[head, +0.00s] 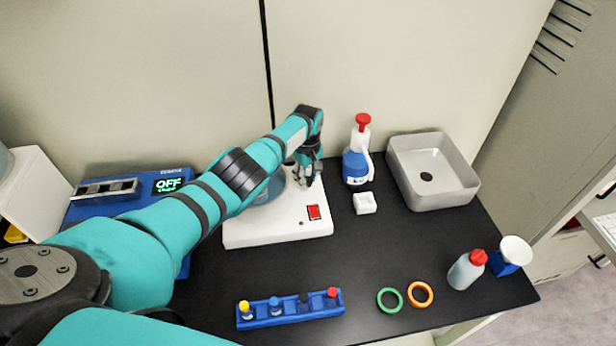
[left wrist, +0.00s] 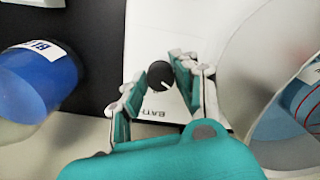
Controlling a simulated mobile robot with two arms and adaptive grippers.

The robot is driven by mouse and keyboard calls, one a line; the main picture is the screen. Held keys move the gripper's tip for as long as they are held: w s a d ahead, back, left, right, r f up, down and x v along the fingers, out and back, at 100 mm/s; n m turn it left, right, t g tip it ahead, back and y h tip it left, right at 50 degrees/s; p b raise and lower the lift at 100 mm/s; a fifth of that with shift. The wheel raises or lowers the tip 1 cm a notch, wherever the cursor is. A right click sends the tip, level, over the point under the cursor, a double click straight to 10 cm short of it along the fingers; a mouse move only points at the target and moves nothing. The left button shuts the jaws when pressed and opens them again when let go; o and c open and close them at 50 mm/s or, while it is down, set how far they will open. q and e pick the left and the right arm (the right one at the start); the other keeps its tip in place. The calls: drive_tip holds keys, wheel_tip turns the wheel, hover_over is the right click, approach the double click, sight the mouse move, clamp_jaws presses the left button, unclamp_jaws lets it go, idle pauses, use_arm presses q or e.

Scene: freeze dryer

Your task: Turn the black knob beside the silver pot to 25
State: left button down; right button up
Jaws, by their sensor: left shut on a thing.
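The black knob (left wrist: 158,74) sits on the white bath unit (head: 278,234), near a "BATH" label in the left wrist view. A short white mark shows on the knob's lower right in that view; no scale numbers are readable. My left gripper (head: 307,177) is shut on the knob, with one finger on each side of it. In the head view the gripper hides the knob. The silver pot (left wrist: 245,65) stands close to the right of the fingers in the left wrist view; in the head view my arm partly covers it. My right gripper is not in view.
A red switch (head: 314,212) is on the unit's front right. A blue vial rack (head: 290,309) and two rings lie in front.

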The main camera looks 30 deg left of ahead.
sight(308, 179)
use_arm(q)
drive_tip(key=shift+r, duration=0.1)
drive_tip(key=c, duration=1)
unclamp_jaws()
wheel_tip(308, 179, up, 12)
drive_tip(key=shift+a, duration=0.1)
